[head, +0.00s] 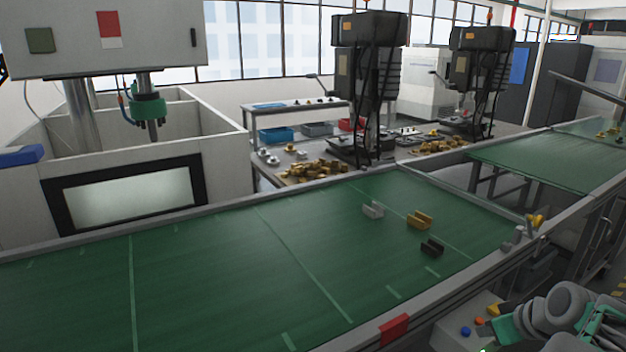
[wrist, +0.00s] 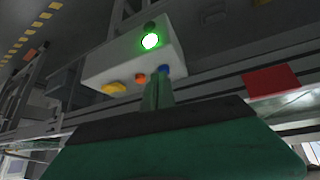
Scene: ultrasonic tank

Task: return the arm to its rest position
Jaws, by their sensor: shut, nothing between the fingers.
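My arm shows at the lower right of the head view, with its grey and green links folded near the conveyor's near side. My gripper (wrist: 157,92) shows in the wrist view as narrow green fingers, shut and empty, pointing toward a pale control box (wrist: 125,62). The fingertips overlap the box's lower edge in the picture; I cannot tell whether they touch it. The box also shows in the head view (head: 452,330).
A green conveyor (head: 200,285) crosses the view, with a grey part (head: 373,210), a yellow part (head: 419,220) and a black part (head: 432,247) on it. A red plate (head: 394,329) sits on its near rail. A tank (head: 225,145) and drill presses (head: 365,80) stand behind.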

